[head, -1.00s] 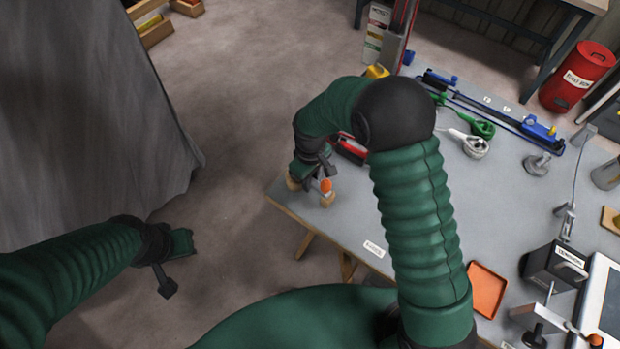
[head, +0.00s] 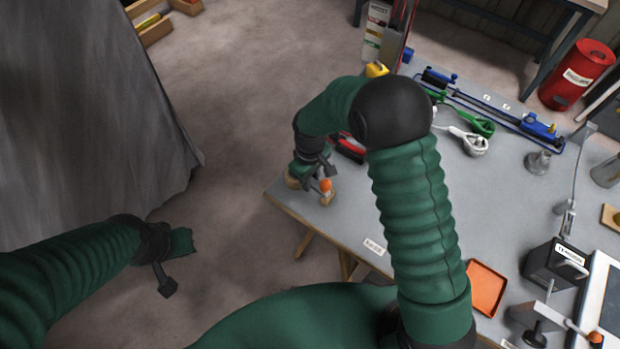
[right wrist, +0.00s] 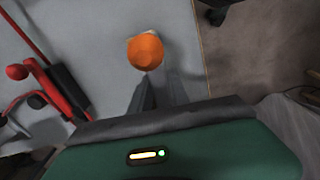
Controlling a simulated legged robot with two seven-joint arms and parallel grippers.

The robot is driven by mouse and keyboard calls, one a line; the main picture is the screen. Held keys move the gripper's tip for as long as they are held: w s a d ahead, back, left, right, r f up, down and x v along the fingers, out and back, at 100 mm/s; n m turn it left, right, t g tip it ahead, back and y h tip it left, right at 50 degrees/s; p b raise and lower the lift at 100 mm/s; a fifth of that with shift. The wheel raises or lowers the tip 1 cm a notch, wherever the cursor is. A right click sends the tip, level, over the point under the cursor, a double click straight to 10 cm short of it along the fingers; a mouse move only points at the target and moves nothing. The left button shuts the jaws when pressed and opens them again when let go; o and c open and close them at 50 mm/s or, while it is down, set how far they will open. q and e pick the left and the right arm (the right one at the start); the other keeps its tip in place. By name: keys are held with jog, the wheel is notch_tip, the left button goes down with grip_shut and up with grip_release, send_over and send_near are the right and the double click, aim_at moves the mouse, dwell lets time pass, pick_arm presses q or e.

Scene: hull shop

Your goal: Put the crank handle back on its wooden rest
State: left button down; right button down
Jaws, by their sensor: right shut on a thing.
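The crank handle shows as an orange knob (head: 326,185) at the near left corner of the table. In the right wrist view the orange end (right wrist: 145,52) stands between my fingertips. My right gripper (head: 316,181) is shut on the handle. Pale wooden pieces, seemingly the wooden rest (head: 328,199), show just below and beside the knob. A sliver of it also shows behind the knob in the right wrist view. I cannot tell whether the handle touches the rest; gripper and knob hide the contact. My left gripper (head: 183,242) is over the floor, away from the table; its fingers are unclear.
A red-and-black tool (head: 349,148) lies close behind my right gripper and shows at left in the right wrist view (right wrist: 48,85). The table edge is close by. An orange tray (head: 487,287), green and white clamps (head: 470,140) and a blue bar clamp (head: 490,108) lie further right.

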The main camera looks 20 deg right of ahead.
jog(key=shift+f, duration=0.25)
dwell(0.3)
jog(key=c, duration=1.2)
grip_release()
jog(key=shift+o, duration=0.2)
jog(key=o, duration=0.4)
notch_tip(320, 180, up, 8)
jog(key=p, duration=0.7)
